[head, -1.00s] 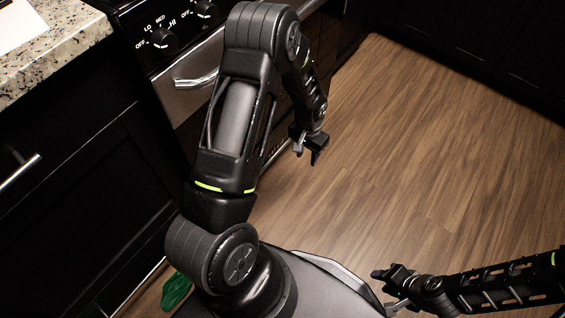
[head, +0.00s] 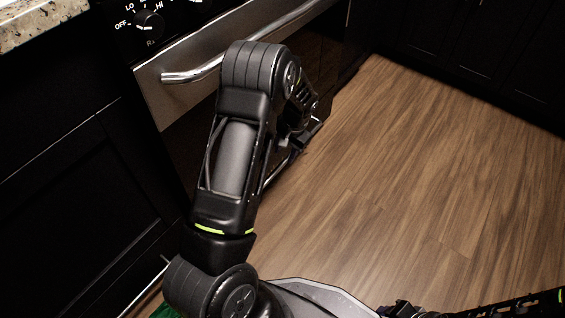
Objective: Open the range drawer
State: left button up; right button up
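The range (head: 170,105) stands at the upper left, with a silver bar handle (head: 190,76) across its oven door. The range drawer is low on its front, mostly hidden behind my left arm and in dark shadow. I cannot tell how far it is out. My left gripper (head: 301,143) is low by the range's front near the floor, partly covered by my own wrist. Its fingers are too dark to read as open or shut, or as touching the drawer. My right gripper (head: 398,309) is at the bottom edge, mostly cut off.
Dark cabinets (head: 80,180) with a granite counter (head: 35,22) stand left of the range. More dark cabinets (head: 480,45) line the upper right. The wooden floor (head: 430,170) is clear at the right. A green thing (head: 168,311) shows at the bottom left, mostly cut off.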

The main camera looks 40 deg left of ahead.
aim_at(282, 164)
pick_arm(q)
jog(key=f, duration=0.2)
jog(key=f+b, duration=0.1)
jog(key=f, duration=0.1)
jog(key=a+f+b, duration=0.1)
jog(key=f, duration=0.1)
jog(key=shift+f, duration=0.1)
jog(key=shift+c, duration=0.2)
grip_shut()
dwell(1.1)
